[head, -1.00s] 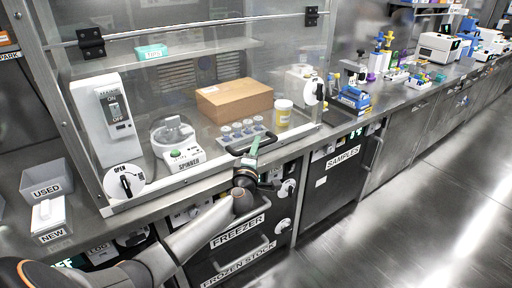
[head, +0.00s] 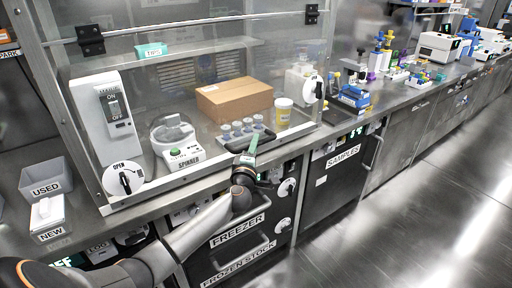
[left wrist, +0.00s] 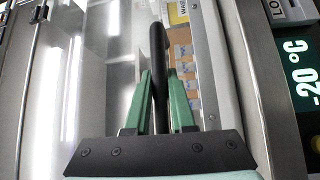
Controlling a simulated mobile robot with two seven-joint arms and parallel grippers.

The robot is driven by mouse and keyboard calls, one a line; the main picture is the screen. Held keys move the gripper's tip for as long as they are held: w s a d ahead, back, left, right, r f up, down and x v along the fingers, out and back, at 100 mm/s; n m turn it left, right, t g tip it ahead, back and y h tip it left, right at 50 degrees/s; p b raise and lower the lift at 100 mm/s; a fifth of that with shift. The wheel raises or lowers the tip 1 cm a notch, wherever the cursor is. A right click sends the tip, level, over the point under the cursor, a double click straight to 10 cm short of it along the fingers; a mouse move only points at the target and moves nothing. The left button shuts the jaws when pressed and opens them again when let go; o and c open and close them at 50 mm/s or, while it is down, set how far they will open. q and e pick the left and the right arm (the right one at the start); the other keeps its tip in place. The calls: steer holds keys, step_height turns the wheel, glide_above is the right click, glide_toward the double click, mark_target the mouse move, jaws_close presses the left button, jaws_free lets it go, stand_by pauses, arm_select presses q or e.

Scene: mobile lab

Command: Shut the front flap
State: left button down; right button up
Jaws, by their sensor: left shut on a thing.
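The front flap (head: 225,62) is the large clear panel of the bench enclosure, hung from black hinges at its top. It hangs down with its lower edge close to the bench front; I cannot tell whether a small gap is left. Its black handle (head: 238,146) is at the lower edge, and in the left wrist view the handle (left wrist: 157,38) runs between my fingers. My left gripper (head: 248,158) is shut on the handle, with a green finger on each side in the left wrist view (left wrist: 160,90). My right gripper is not in view.
Behind the panel are a spinner (head: 174,140), a cardboard box (head: 234,100), a yellow-labelled jar (head: 283,112) and several capped vials. A knob marked OPEN (head: 125,181) is at lower left, another knob (head: 319,90) at right. Freezer drawers (head: 240,240) are below. The right floor is clear.

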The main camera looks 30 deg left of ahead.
mark_target(249, 137)
arm_select(q)
steer(key=a+b, duration=0.1)
steer(key=a, duration=0.1)
steer(key=w+a+f+b, duration=0.1)
steer(key=shift+w+m+t+b, duration=0.1)
steer(key=shift+m+t+b, duration=0.2)
steer(key=shift+m+t, duration=0.1)
steer(key=shift+a+r, duration=0.25)
steer(key=shift+r, duration=0.1)
steer(key=c, duration=1.2)
jaws_free()
steer(key=shift+c, duration=0.2)
steer(key=o, duration=0.3)
steer(key=shift+w+f, duration=0.1)
steer(key=shift+f, duration=0.1)
steer(key=shift+o, duration=0.9)
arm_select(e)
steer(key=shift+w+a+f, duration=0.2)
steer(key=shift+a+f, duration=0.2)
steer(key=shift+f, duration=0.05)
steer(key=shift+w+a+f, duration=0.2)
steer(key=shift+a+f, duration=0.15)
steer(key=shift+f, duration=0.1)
